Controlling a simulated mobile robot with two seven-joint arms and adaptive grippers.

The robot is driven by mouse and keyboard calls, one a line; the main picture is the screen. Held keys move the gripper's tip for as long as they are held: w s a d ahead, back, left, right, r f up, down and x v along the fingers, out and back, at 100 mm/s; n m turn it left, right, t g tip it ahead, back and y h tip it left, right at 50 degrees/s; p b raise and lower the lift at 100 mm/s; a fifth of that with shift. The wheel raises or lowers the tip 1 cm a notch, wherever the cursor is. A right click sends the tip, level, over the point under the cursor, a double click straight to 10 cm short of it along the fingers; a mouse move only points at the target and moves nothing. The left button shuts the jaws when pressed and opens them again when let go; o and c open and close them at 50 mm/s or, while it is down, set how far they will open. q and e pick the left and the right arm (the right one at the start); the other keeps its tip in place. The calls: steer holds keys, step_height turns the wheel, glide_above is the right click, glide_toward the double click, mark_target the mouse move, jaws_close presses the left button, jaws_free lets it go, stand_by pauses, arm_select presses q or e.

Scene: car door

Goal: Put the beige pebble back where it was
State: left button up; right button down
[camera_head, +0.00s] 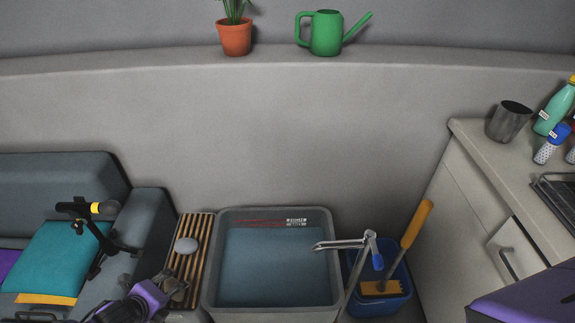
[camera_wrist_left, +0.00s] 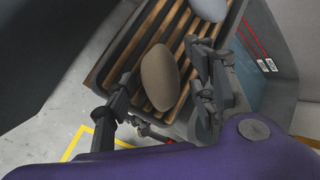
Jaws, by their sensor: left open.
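The beige pebble (camera_wrist_left: 160,77) lies on or just above the slatted wooden rack (camera_wrist_left: 134,51) in the left wrist view. My left gripper (camera_wrist_left: 165,90) is open, with one finger on each side of the pebble and gaps showing. In the head view my left gripper (camera_head: 172,283) is over the near end of the rack (camera_head: 190,228) and mostly hides the pebble. A grey pebble (camera_head: 186,245) sits farther up the rack; it also shows in the left wrist view (camera_wrist_left: 208,8). My right gripper is not in view.
A grey water tub (camera_head: 210,270) stands just right of the rack. A metal spout (camera_head: 340,244) reaches over it, beside a blue bucket (camera_head: 385,305) with a yellow-handled tool (camera_head: 417,222). A sofa (camera_head: 70,180) stands left, a counter (camera_head: 480,135) right.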

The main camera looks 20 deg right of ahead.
arm_select(q)
steer(key=shift+s+a+r, duration=0.1)
steer(key=shift+a+r, duration=0.1)
steer(key=shift+r, duration=0.3)
steer(key=p+v, duration=0.2)
steer(key=v, duration=0.9)
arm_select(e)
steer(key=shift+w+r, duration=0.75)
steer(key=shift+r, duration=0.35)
arm_select(q)
steer(key=s+d+f+n+h, duration=0.3)
steer(key=s+d+f+n, duration=0.1)
steer(key=s+d+n, duration=0.85)
steer(key=s+a+n+y+p, duration=0.1)
steer(key=s+a+n+y, duration=0.2)
steer(key=s+a+n, duration=0.3)
steer(key=s+a+n+t+y+p, duration=0.1)
steer(key=s+a+n+y, duration=0.2)
steer(key=s+n, duration=0.7)
steer(key=a, duration=0.2)
steer(key=shift+a+r+n+t+p, duration=0.3)
steer(key=shift+a+r+n, duration=0.05)
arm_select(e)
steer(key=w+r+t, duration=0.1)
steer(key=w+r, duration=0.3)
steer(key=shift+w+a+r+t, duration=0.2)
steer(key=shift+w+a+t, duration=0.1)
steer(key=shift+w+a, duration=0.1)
arm_select(q)
steer(key=shift+s, duration=0.1)
